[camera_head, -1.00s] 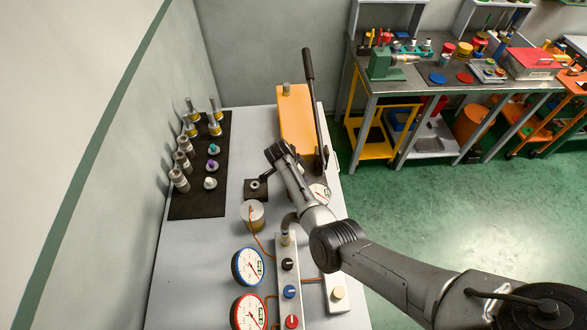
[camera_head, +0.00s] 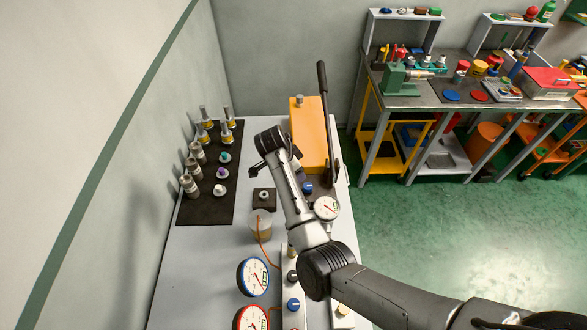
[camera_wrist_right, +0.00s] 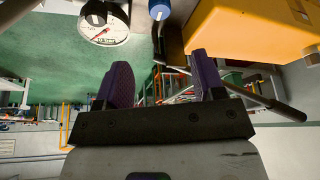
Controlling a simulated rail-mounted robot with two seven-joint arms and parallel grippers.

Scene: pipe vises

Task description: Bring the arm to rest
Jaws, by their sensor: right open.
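My right arm reaches in from the lower right in the head view, over the grey bench (camera_head: 205,270). Its gripper (camera_head: 257,168) hangs above the bench, left of the orange box (camera_head: 308,135); its fingers are hardly visible there. In the right wrist view the gripper (camera_wrist_right: 164,72) has two dark purple fingers, spread apart with nothing between them. The orange box (camera_wrist_right: 250,38) and a white dial gauge (camera_wrist_right: 104,28) lie beyond the fingers. My left gripper is not in view.
A black mat (camera_head: 208,207) with several metal fittings lies by the left wall. A black lever (camera_head: 323,95) stands beside the orange box. Blue (camera_head: 253,276) and red-rimmed (camera_head: 251,318) gauges are at the front. Green floor is clear right.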

